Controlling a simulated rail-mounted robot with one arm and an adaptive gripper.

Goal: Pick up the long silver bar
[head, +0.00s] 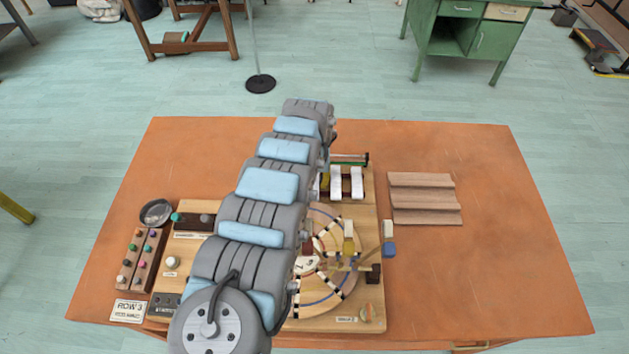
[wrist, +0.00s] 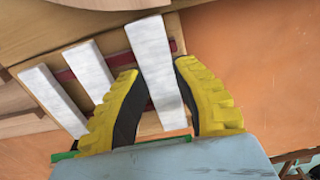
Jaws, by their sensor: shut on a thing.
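In the wrist view, the long silver bar (wrist: 149,42) is the rightmost and longest-looking of three pale bars in a wooden rack. The yellow, black-padded fingers of my gripper (wrist: 156,72) are on either side of it, shut on it. The bar lies in line with the rack's other bars; I cannot tell whether it rests on the rack or is just above it. In the head view, one yellow finger of my gripper (head: 324,182) shows at the rack's left side, and my arm hides most of the held bar.
Two other pale bars, a middle one (wrist: 90,70) and a left one (wrist: 53,100), lie beside the held bar. A round wooden dial (head: 333,288) is in front of the rack. A stepped wooden block (head: 424,198) stands to the right, with clear orange table (head: 480,270) around it.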

